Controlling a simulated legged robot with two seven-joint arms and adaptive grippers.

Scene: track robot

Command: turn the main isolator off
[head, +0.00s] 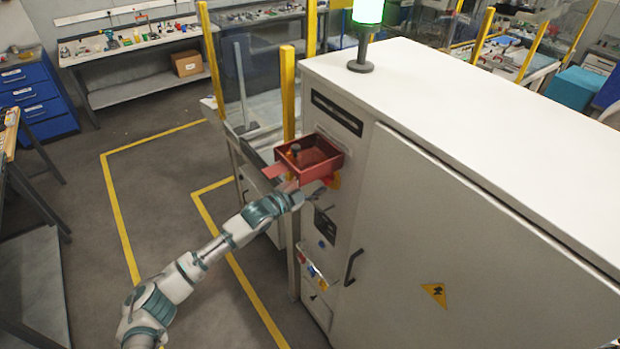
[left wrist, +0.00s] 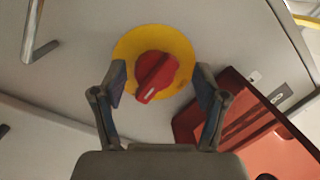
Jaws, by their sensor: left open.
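The main isolator is a red rotary knob (left wrist: 157,75) on a round yellow plate (left wrist: 152,34), fixed to the pale cabinet front. In the left wrist view the knob's grip bar is tilted, running from upper right to lower left. My left gripper (left wrist: 161,84) is open, with one finger on each side of the knob. A gap shows between each finger and the knob. In the head view my left gripper (head: 318,190) is at the cabinet's front, just below a red tray. My right gripper is not in view.
The red open tray (head: 331,157) juts from the cabinet close above my gripper; its edge also shows in the left wrist view (left wrist: 222,92). A dark door handle (head: 353,267) and small coloured controls (head: 312,270) are lower down. A green lamp (head: 367,12) stands on top.

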